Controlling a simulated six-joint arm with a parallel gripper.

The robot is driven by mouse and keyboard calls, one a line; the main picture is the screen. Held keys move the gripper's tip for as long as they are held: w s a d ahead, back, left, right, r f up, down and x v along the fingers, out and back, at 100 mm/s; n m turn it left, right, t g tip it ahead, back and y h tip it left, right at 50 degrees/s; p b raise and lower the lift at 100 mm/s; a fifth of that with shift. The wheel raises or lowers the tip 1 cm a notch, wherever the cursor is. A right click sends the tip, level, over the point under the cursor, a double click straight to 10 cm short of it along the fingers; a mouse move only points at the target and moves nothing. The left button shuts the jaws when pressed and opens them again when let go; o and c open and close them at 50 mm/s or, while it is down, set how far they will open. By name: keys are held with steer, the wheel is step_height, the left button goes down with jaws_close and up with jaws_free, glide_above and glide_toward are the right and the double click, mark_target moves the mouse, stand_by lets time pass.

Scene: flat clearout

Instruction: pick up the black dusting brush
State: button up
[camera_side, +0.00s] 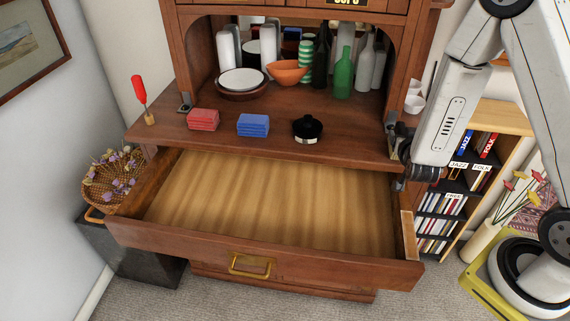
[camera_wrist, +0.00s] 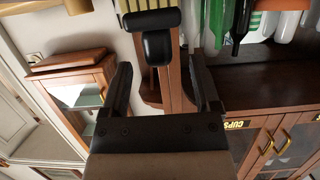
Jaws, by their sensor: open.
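In the wrist view a black brush-like thing (camera_wrist: 157,47) shows at the top middle. It has a black handle, a black crosspiece and pale yellow bristles at the picture's top edge. I take it for the dusting brush. My gripper (camera_wrist: 161,62) is open, with one dark finger on each side of the handle's end. I see no contact. In the side view my gripper (camera_side: 404,160) is at the right end of the cabinet's counter, and I cannot make out the brush there.
Below, an empty drawer (camera_side: 262,205) stands open. Bottles and dishes fill the alcove. A bookshelf (camera_side: 440,225) stands right.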

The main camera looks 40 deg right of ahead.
mark_target(403, 128)
steer(key=shift+x, duration=2.45)
jaws_close()
